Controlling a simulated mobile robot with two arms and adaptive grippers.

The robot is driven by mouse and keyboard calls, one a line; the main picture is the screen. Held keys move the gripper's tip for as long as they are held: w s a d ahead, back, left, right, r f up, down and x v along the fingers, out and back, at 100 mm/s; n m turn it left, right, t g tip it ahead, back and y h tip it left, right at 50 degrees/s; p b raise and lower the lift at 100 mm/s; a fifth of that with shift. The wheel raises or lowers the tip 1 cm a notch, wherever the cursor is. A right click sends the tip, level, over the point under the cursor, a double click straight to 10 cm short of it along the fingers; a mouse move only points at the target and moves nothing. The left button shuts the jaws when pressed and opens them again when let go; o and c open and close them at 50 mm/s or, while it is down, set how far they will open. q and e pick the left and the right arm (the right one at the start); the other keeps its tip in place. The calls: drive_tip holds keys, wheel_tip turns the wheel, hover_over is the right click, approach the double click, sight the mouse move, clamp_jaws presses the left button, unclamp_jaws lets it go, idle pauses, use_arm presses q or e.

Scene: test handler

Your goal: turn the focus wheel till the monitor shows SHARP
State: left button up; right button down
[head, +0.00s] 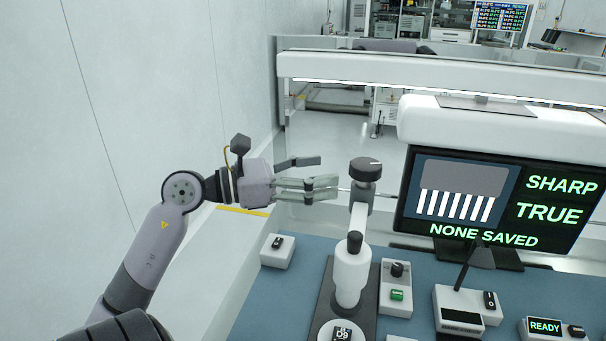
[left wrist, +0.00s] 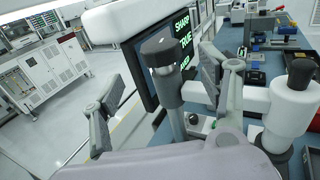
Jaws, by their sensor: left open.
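The monitor (head: 457,203) reads SHARP, TRUE and NONE SAVED in green, beside a picture of white stripes under a grey block. It also shows in part in the left wrist view (left wrist: 150,75). A dark round knob (head: 365,169), which looks like the focus wheel, tops the post of the white microscope (head: 351,270). My left gripper (head: 328,176) is open just left of the knob. In the left wrist view, the knob (left wrist: 160,47) stands beyond and between the spread fingers (left wrist: 165,95); I see no clear contact. My right gripper is not in view.
The blue bench top (head: 295,285) carries a small switch box (head: 277,250), a control box with a green button (head: 396,283), a box with a stalk (head: 468,304) and a READY display (head: 545,326). A wall stands at left.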

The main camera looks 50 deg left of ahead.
use_arm(q)
drive_tip(key=shift+v, duration=1.3)
